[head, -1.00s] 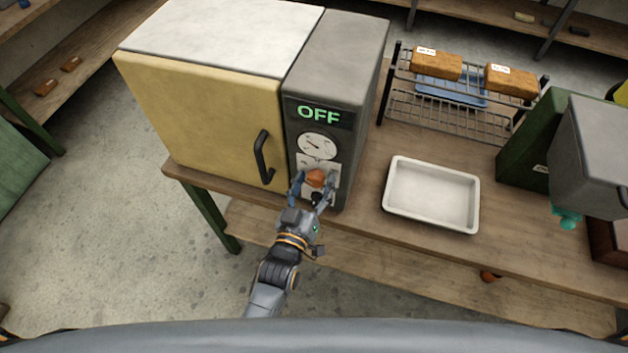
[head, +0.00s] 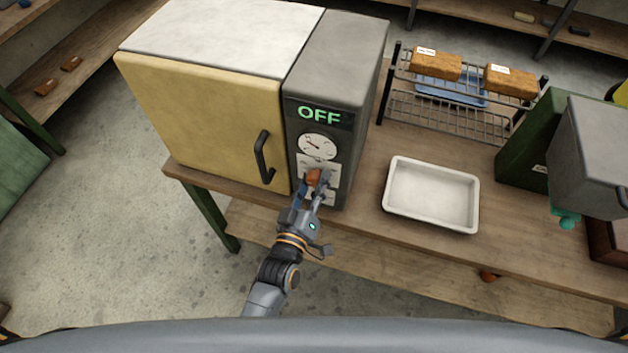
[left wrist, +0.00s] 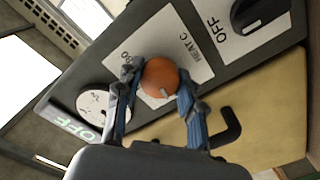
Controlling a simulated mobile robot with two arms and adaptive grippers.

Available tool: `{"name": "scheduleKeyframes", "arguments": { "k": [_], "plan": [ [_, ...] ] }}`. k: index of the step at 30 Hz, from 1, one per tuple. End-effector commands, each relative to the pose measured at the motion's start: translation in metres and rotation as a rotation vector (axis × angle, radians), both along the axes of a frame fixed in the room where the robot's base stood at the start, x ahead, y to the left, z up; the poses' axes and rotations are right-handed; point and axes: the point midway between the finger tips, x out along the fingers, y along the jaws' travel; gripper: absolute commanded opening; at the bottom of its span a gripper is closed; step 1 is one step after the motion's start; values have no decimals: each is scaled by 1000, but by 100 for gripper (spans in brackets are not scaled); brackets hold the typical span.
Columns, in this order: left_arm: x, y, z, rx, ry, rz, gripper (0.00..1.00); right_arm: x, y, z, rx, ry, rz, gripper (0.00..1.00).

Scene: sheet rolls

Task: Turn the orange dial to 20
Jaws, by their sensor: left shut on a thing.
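The orange dial (head: 313,176) sits on the grey control panel (head: 368,90) of the yellow-doored oven, below a round white gauge (head: 317,146). My left gripper (head: 315,184) is shut on the dial, one finger on each side. In the left wrist view the orange dial (left wrist: 160,78) shows between the two fingers of the left gripper (left wrist: 158,92), on a white plate marked "HEAT C". Most of the plate's scale is hidden, so I cannot read the setting. The display (head: 319,115) reads OFF in green. My right gripper is not in view.
A black knob (left wrist: 255,12) on an "OFF" plate is beside the dial in the left wrist view. The yellow door (head: 205,115) has a black handle (head: 262,158). A white tray (head: 432,222) and a wire rack (head: 450,117) with wrapped brown blocks stand to the right.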

Motion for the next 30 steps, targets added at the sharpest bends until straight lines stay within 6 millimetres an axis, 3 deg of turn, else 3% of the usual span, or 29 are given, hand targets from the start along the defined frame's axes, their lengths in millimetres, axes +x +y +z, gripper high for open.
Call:
{"name": "scheduleKeyframes", "arguments": {
  "k": [15, 30],
  "plan": [
    [0, 0, -1, -454, 147, -1, 7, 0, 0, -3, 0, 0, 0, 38],
    [0, 0, 0, -704, 229, 0, 7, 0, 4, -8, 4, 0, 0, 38]
  ]
}}
